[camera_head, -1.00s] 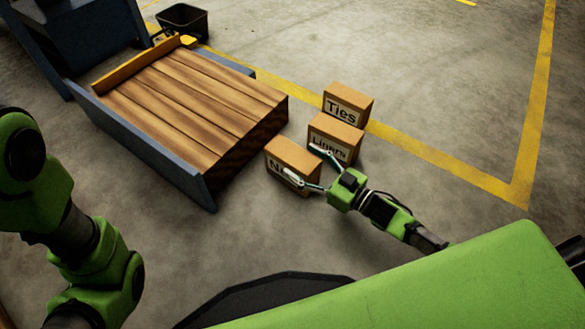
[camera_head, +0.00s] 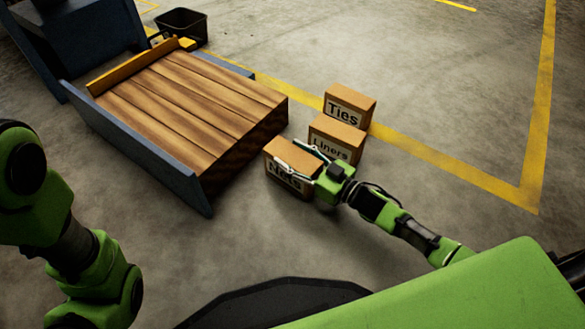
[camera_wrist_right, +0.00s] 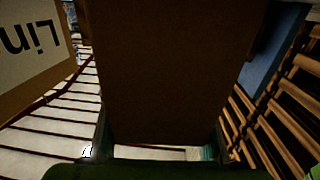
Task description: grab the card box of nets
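The card box labelled "Nets" (camera_head: 287,180) stands on the floor beside the wooden pallet-like platform. My right gripper (camera_head: 288,154) is over this box, its two fingers spread along opposite sides. In the right wrist view the brown box (camera_wrist_right: 170,70) fills the space between the fingers (camera_wrist_right: 158,148); whether they touch its sides is unclear. The box rests on the floor. My left arm shows at the left edge, but its gripper is out of view.
The "Liners" box (camera_head: 335,140) stands close behind the Nets box, and the "Ties" box (camera_head: 348,105) is behind that. The slatted wooden platform (camera_head: 190,100) with blue side rails is close on the left. A black bin (camera_head: 182,24) is at the back. Floor to the right is clear.

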